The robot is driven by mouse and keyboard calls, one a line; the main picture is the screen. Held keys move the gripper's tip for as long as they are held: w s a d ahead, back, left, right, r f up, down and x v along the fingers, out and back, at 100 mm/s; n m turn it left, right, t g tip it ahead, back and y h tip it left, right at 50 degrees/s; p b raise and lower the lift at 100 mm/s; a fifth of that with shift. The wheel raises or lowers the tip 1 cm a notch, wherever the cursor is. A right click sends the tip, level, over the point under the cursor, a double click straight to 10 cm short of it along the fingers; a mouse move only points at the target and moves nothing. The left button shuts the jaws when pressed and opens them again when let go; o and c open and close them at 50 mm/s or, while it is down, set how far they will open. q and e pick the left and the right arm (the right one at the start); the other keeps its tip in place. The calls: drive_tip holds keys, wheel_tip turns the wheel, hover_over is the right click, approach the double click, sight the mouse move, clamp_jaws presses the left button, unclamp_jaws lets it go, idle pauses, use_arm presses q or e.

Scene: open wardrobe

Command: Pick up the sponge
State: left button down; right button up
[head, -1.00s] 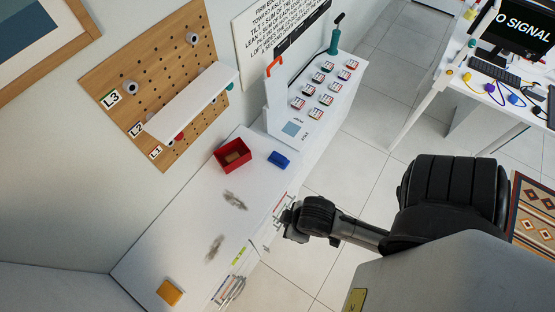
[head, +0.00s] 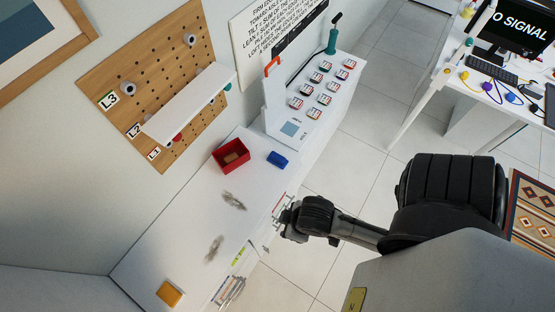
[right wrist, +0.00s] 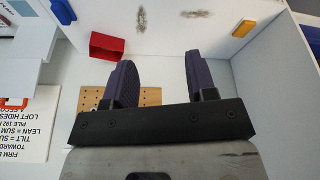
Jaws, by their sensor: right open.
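An orange-yellow block (head: 170,293), which looks like the sponge, lies on the white counter (head: 185,230) near its lower left end in the head view. It also shows at the upper right of the right wrist view (right wrist: 243,28). My right gripper (head: 283,219) is over the counter's right edge in the head view, well apart from the block. In the right wrist view its two dark fingers (right wrist: 162,62) are spread with nothing between them. My left gripper is in neither view.
A red open box (head: 232,156) with a brown item inside and a blue object (head: 278,159) stand at the counter's far end. Two dark smudges (head: 234,201) mark the top between. A pegboard with a white shelf (head: 188,103) hangs on the wall above.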

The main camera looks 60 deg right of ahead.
drive_tip(key=o, duration=0.6)
drive_tip(key=shift+o, duration=0.2)
